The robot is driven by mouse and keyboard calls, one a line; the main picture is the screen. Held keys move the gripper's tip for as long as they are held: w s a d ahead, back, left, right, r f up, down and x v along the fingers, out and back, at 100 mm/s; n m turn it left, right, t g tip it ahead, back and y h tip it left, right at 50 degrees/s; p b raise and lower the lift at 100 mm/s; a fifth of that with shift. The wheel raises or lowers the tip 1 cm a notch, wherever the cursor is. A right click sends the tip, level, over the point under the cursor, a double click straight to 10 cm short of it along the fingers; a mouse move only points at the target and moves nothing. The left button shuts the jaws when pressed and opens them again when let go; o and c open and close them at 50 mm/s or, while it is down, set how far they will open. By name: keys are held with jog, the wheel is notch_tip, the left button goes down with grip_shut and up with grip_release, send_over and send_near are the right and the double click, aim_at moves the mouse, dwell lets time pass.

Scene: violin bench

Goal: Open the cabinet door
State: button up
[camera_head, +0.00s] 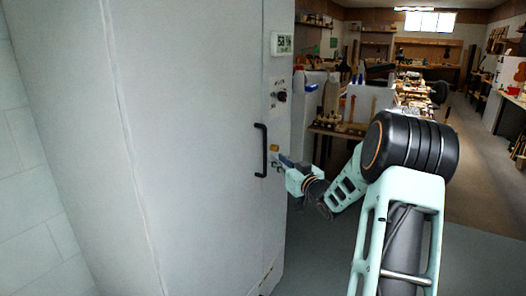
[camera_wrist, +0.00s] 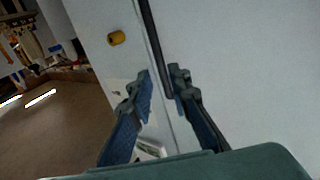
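The cabinet door (camera_head: 200,150) is a large light-grey panel filling the left of the head view. Its black vertical bar handle (camera_head: 261,150) is near the panel's right edge. My gripper (camera_head: 281,162) is just right of the handle, at about its lower half. In the wrist view, the handle (camera_wrist: 155,45) runs down from the top edge, and its lower end shows between the fingertips. My gripper (camera_wrist: 163,74) is open there, with a gap between the fingers. The right fingertip is close to the bar; I cannot tell whether they touch. A seam runs beside the handle.
A display (camera_head: 282,43) and a dark knob (camera_head: 281,96) are higher on the cabinet. Workbenches (camera_head: 340,130) stand behind. Open floor (camera_head: 480,190) lies to the right.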

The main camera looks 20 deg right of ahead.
aim_at(266, 150)
jog(key=w, duration=0.7)
jog(key=w+p, duration=0.1)
jog(key=w, duration=0.2)
jog(key=shift+w+a, duration=0.35)
jog(key=shift+w, duration=0.05)
grip_shut()
